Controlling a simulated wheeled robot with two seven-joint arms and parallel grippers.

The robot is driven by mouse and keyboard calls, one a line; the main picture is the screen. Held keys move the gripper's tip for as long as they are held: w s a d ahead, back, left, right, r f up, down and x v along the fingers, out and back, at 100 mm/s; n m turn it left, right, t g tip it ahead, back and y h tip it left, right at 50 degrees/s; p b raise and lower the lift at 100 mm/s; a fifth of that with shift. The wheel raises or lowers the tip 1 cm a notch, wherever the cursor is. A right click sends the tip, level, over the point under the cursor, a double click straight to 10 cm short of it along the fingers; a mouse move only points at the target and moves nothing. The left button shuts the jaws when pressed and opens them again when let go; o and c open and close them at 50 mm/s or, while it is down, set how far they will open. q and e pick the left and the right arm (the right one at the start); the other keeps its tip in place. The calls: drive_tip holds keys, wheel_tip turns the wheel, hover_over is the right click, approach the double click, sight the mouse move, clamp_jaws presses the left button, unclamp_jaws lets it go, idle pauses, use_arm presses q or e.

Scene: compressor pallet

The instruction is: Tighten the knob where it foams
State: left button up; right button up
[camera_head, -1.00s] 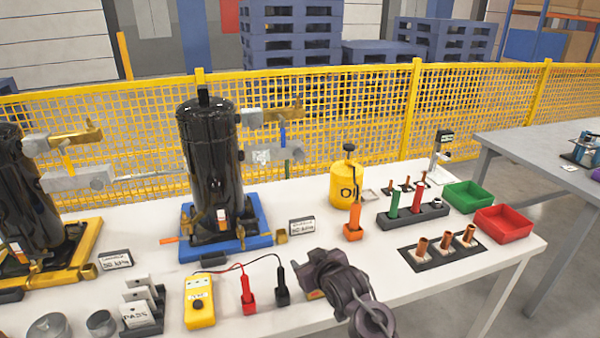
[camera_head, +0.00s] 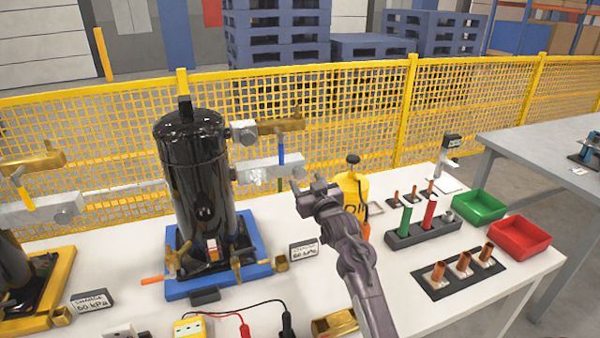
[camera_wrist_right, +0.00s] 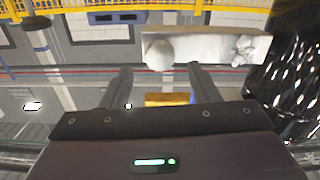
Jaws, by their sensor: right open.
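The black compressor (camera_head: 190,185) stands on a blue pallet (camera_head: 255,268). From its right side a silver block (camera_head: 285,164) sticks out, with a knob (camera_head: 302,173) at its outer end. A pale, lumpy foam patch (camera_head: 257,176) is on this block. In the right wrist view the round knob (camera_wrist_right: 159,55) is at the left part of the block, and the foam (camera_wrist_right: 243,48) is farther right. My right gripper (camera_head: 308,194) is open just in front of the knob, which appears between its fingers in the wrist view (camera_wrist_right: 160,75). My left gripper is out of view.
An upper brass valve (camera_head: 282,126) sits above the block. A second compressor (camera_head: 12,262) stands at left. A yellow bottle (camera_head: 352,187) is partly behind my right arm. Green tray (camera_head: 479,207) and red tray (camera_head: 520,238) are at right.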

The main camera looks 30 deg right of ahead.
sight(301, 174)
drive_tip(key=x, duration=0.4)
drive_tip(key=shift+w+f, duration=0.1)
drive_tip(key=shift+w, duration=0.2)
drive_tip(key=c, duration=1)
